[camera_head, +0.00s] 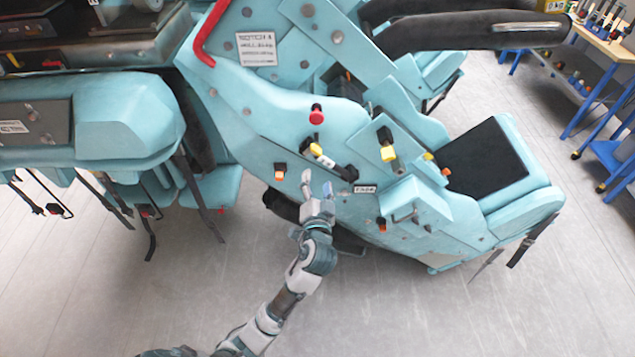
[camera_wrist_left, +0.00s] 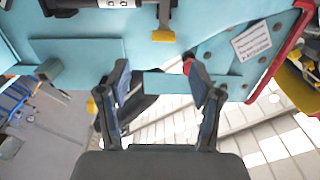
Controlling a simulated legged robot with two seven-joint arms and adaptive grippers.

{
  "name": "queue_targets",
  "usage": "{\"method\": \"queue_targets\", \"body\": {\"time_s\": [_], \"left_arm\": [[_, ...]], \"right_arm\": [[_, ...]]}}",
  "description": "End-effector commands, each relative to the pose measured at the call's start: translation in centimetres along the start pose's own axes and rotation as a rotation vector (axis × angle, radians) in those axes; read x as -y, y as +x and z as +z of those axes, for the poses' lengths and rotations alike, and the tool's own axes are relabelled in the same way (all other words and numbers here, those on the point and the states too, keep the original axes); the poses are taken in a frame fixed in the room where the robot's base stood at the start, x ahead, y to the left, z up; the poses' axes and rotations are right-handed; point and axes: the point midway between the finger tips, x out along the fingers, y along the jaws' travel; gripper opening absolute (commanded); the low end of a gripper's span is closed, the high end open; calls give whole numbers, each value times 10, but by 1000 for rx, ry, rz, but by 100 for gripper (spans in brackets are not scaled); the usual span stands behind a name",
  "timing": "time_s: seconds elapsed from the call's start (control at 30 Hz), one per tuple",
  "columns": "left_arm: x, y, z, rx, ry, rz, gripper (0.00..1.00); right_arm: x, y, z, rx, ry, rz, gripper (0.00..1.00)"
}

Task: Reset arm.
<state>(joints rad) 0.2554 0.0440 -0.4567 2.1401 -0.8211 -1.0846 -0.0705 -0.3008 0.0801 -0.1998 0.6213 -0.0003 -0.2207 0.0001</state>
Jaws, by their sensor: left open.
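My left arm comes in from the bottom of the head view, and its gripper (camera_head: 318,190) is close to the side of the teal coaster car (camera_head: 262,118). The two fingers are apart with nothing between them. In the left wrist view the open fingers (camera_wrist_left: 160,88) point at the car's lower side. The side carries a red knob (camera_head: 316,114), yellow-tipped levers (camera_head: 387,150) and an orange-tipped switch (camera_head: 280,171). I cannot tell whether a fingertip touches the car. My right gripper is not in view.
A second teal car (camera_head: 90,125) with hanging straps is at the left. A black seat pad (camera_head: 484,158) and black padded bars (camera_head: 470,30) belong to the train. Blue-legged workbenches (camera_head: 600,75) stand at the upper right. The grey floor (camera_head: 430,315) in front is clear.

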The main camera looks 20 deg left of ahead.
Motion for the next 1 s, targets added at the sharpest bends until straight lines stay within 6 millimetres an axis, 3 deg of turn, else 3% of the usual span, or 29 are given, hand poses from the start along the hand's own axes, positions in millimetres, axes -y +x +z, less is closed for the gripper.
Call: {"method": "queue_targets", "body": {"time_s": [0.27,0.37,0.43,0.57,0.73,0.87,1.0], "left_arm": [[-3,1,2,3,3,6,65],[-24,8,19,26,22,47,65],[-53,15,43,57,44,104,65],[-127,23,114,142,83,255,65],[-218,2,226,277,95,454,65],[-273,-35,314,393,76,587,65],[-317,-93,407,531,36,706,65]], "right_arm": [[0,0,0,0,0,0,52],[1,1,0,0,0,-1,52],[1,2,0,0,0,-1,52],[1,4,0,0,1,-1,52],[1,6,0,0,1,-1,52],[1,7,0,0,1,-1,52],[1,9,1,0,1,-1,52]]}}
